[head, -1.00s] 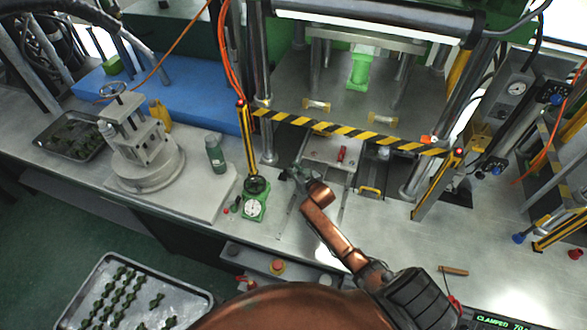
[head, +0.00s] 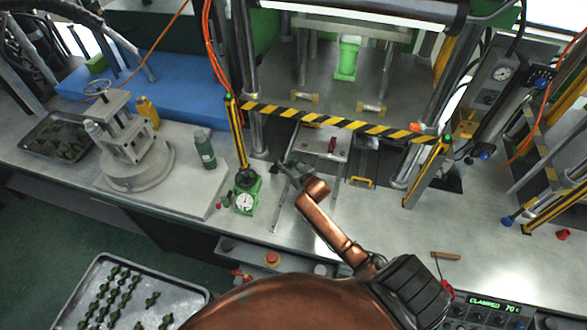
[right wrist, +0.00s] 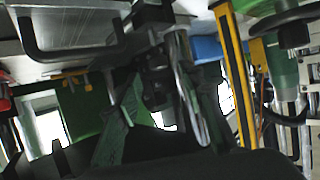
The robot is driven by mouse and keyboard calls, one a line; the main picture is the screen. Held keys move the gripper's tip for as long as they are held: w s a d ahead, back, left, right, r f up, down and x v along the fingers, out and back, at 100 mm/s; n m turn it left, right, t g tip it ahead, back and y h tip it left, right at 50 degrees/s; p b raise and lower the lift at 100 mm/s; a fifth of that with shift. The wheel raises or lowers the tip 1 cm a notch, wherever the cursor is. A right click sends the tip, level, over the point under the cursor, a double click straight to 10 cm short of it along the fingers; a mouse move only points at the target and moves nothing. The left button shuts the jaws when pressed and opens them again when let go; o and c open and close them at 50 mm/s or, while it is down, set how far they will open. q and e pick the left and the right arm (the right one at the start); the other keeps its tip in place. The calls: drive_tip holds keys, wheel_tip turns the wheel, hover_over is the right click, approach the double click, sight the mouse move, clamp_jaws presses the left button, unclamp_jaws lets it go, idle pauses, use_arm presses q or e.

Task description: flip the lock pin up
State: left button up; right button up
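A small red upright part (head: 332,146), which may be the lock pin, stands on the metal plate (head: 312,152) under the press in the head view. It is too small to tell its exact pose. My right gripper (head: 288,166) is left of and nearer than this part, apart from it, over the bench's front area. In the right wrist view, the gripper's dark fingers (right wrist: 150,108) lie around a shiny metal rod or loop (right wrist: 186,88); contact and opening are unclear. My left gripper is out of view.
A striped yellow-black bar (head: 335,117) spans the press front, between yellow posts (head: 236,135). A yellow handle (head: 362,182) is to the right. The display (head: 492,304) reads CLAMPED.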

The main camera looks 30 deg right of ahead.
drive_tip(key=v, duration=0.9)
drive_tip(key=shift+s+r, duration=0.15)
drive_tip(key=shift+s, duration=0.2)
